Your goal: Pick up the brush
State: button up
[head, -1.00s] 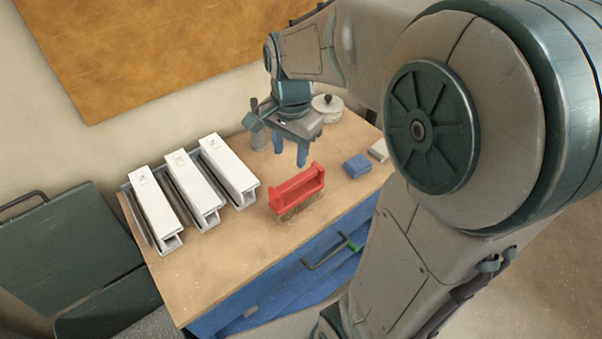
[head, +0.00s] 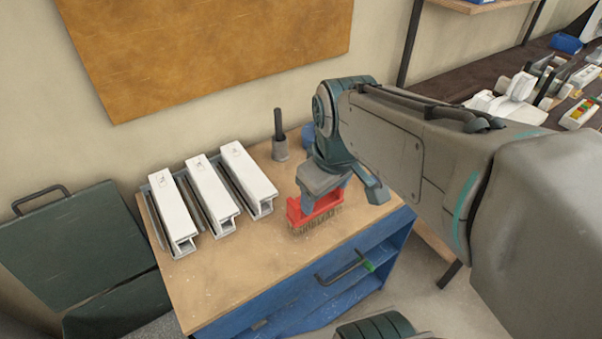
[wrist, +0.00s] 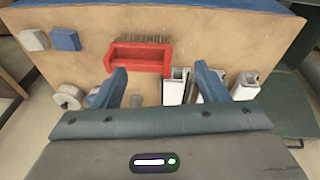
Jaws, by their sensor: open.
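The brush has a red handle (head: 297,213) and pale bristles. In the wrist view, the brush (wrist: 140,60) lies beyond my open gripper (wrist: 161,70), left of centre. The left finger overlaps the handle's left part in that picture, and the right finger is clear of it. Nothing is between the fingers; whether they touch the brush I cannot tell.
White profiles (head: 205,190) stand in a grey holder left of the brush. A grey cup (head: 280,150) with a dark stick is behind. A blue block (wrist: 64,39), a white block (wrist: 34,40) and a round container (wrist: 68,97) show in the wrist view. Bench between profiles and brush is clear.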

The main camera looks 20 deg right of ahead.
jog(key=w+d+f+n+g+b, duration=0.1)
jog(key=w+f+n+b, duration=0.15)
jog(key=w+n, duration=0.45)
jog(key=n+g+b, duration=0.1)
jog(key=n+b, duration=0.3)
jog(key=n, duration=0.5)
send_over(318, 203)
jog(key=shift+s+a+f, duration=0.1)
jog(key=shift+s+f, duration=0.1)
jog(key=shift+f, duration=0.4)
jog(key=shift+s+a+f, duration=0.1)
jog(key=shift+s+f, duration=0.05)
jog(key=shift+f, duration=0.4)
jog(key=shift+w+d+f+n+g, duration=0.1)
jog(key=shift+w+f+n+g, duration=0.1)
jog(key=shift+w+n+g, duration=0.15)
notch_tip(318, 203, down, 14)
jog(key=shift+r, duration=0.2)
jog(key=c, duration=1.3)
jog(key=shift+r, duration=0.1)
jog(key=shift+r, duration=0.45)
notch_tip(318, 203, up, 3)
jog(key=shift+f, duration=0.1)
jog(key=s+d+r, duration=0.7)
jog(key=d, duration=0.2)
jog(key=shift+d+r+b, duration=0.15)
jog(key=shift+d+b, duration=0.1)
jog(key=shift+b, duration=0.1)
